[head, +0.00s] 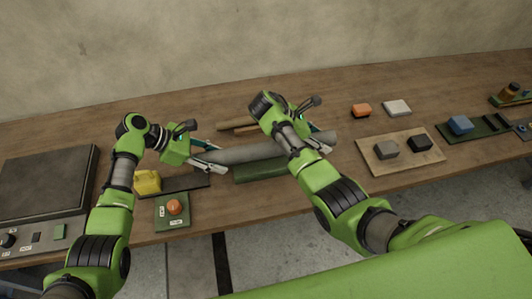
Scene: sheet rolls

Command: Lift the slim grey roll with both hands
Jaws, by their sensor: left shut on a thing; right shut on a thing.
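The slim grey roll (242,154) lies across the middle of the head view, tilted slightly up to the right. My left gripper (218,160) is shut on its left end. My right gripper (318,140) is shut on it near the right end, and my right arm hides part of the roll.
Brown rods (236,122) lie behind the roll. A yellow object (147,182) and a green button box (173,210) stand near my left arm. A dark-topped device (42,185) is at the left. A board with blocks (402,153) is at the right.

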